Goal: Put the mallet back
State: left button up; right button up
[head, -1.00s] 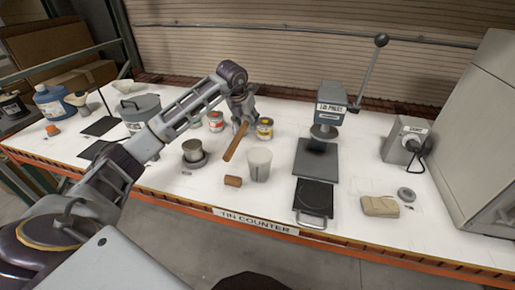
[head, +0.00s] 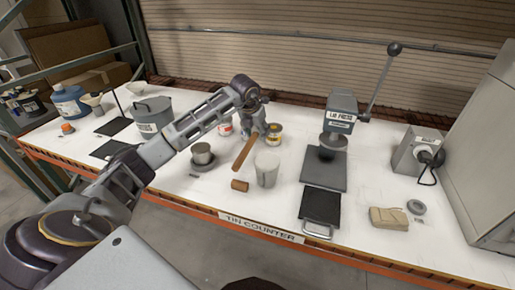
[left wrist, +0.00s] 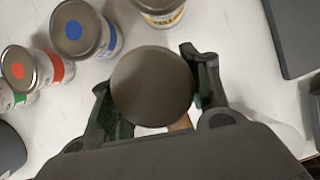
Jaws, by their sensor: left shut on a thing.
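The mallet shows in the head view as a wooden handle (head: 244,151) slanting down from my left gripper (head: 258,122). In the left wrist view, a round dark head (left wrist: 151,88) sits between the two fingers of my left gripper (left wrist: 155,92), with a bit of wooden handle (left wrist: 181,122) behind it. The gripper is shut on the mallet over the middle of the counter. The handle's lower end is close to the left of a pale cup (head: 267,168); I cannot tell whether it touches the counter. My right gripper is in neither view.
Several labelled tins, among them a yellow one (head: 274,133), stand around the gripper. A brown cylinder (head: 240,185) and a metal pot (head: 202,154) are nearer the front. A lid press (head: 340,115) stands to the right.

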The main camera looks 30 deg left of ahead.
pick_arm(q)
notch_tip(320, 180, down, 3)
jog(key=shift+f, duration=0.25)
jog(key=shift+f+p, duration=0.35)
jog(key=shift+f, duration=1.5)
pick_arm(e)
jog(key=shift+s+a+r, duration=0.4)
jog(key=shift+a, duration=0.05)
pick_arm(q)
jog(key=shift+f, duration=0.15)
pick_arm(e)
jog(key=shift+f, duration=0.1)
pick_arm(q)
jog(key=o, duration=1.2)
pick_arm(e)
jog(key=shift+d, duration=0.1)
